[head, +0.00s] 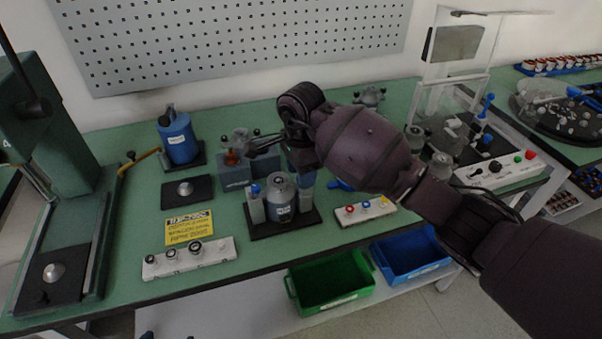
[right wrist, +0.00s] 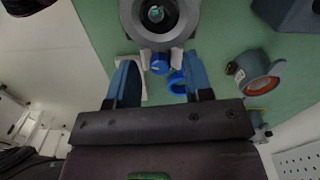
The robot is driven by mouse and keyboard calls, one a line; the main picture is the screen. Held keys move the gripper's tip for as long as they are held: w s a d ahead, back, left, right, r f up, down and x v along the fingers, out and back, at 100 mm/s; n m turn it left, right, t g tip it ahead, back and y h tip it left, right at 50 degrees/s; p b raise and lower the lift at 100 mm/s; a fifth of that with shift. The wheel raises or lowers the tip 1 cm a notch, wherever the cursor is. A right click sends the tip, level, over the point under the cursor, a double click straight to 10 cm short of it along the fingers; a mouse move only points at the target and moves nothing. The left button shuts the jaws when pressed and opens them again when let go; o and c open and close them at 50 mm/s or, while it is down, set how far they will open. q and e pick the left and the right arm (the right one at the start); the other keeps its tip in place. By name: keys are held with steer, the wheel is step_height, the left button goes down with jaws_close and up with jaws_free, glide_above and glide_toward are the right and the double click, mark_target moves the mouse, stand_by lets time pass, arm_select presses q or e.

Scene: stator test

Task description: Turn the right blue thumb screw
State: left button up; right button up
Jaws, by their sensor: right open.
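The grey metal cylinder (head: 281,194) stands on a black base (head: 262,231) mid-bench, with a pale upright on each side. A blue thumb screw (head: 255,188) tops the left upright. The right upright (head: 306,190) shows partly, but its top is hidden by my right gripper (head: 302,165), which points down there. In the right wrist view, my right gripper (right wrist: 162,80) is open with blue fingers apart. A blue thumb screw (right wrist: 160,64) beside the cylinder (right wrist: 158,22) shows in the gap between the fingers; I cannot tell if either finger touches it. My left gripper is out of view.
A blue ring-shaped part (right wrist: 178,82) lies beyond the fingers. A grey-blue block (head: 234,177) stands behind the fixture. A white button strip (head: 364,211) is right of it, and a yellow sign (head: 189,229) left. Green (head: 330,282) and blue (head: 411,254) bins sit below the bench's front edge.

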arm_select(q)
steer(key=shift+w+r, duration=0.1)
arm_select(e)
steer(key=shift+f, duration=0.4)
jaws_close()
